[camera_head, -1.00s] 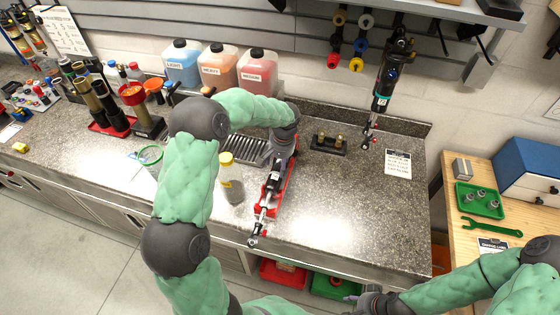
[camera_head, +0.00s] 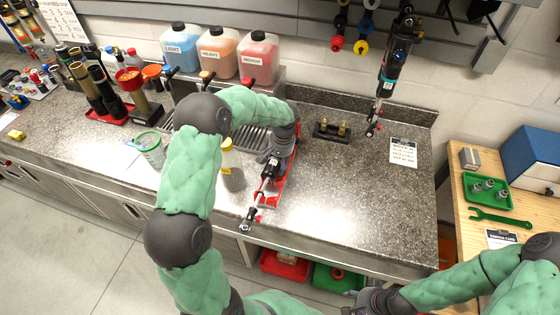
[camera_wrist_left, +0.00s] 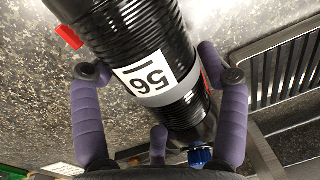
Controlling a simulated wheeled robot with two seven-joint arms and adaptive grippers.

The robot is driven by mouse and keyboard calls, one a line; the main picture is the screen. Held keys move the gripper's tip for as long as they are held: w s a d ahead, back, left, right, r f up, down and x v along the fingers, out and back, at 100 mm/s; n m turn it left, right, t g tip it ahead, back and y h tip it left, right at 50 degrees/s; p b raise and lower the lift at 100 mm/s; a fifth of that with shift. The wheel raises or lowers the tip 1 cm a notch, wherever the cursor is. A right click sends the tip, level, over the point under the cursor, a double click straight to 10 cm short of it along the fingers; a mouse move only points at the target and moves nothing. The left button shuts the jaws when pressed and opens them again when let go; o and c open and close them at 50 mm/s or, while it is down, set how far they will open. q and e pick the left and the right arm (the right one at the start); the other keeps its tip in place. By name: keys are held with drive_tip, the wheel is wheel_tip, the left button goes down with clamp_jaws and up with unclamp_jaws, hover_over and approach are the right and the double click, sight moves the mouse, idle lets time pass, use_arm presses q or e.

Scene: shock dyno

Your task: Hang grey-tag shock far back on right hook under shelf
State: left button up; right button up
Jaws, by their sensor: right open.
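The grey-tag shock (camera_head: 268,178) lies on a red stand (camera_head: 284,185) on the counter, its rod end towards the front edge. My left gripper (camera_head: 274,158) is over the shock's upper part. In the left wrist view its fingers (camera_wrist_left: 161,76) are spread on either side of the body, with small gaps showing. My right gripper (camera_head: 366,302) is open and empty in front of the counter. Dark hooks (camera_head: 490,35) show at the upper right; the shelf is largely cut off.
A shock with a teal tag (camera_head: 393,70) hangs at the back. A bottle (camera_head: 231,165) stands just left of my left gripper. Jugs (camera_head: 219,52) stand behind. A small stand with brass fittings (camera_head: 332,132) is to the right. The right counter is mostly clear.

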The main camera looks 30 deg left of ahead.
use_arm(q)
drive_tip(key=shift+a+r, duration=0.1)
drive_tip(key=shift+a, duration=0.15)
drive_tip(key=c, duration=0.9)
drive_tip(key=o, duration=0.8)
drive_tip(key=shift+w+r, duration=0.15)
drive_tip(key=shift+w, duration=0.05)
drive_tip(key=shift+c, duration=0.2)
drive_tip(key=c, duration=0.8)
drive_tip(key=shift+r, duration=0.1)
drive_tip(key=shift+r+p, duration=0.4)
drive_tip(key=shift+r, duration=0.05)
drive_tip(key=shift+c, duration=0.2)
drive_tip(key=shift+r+p, duration=0.6)
drive_tip(key=shift+r, duration=0.6)
drive_tip(key=shift+c, duration=0.3)
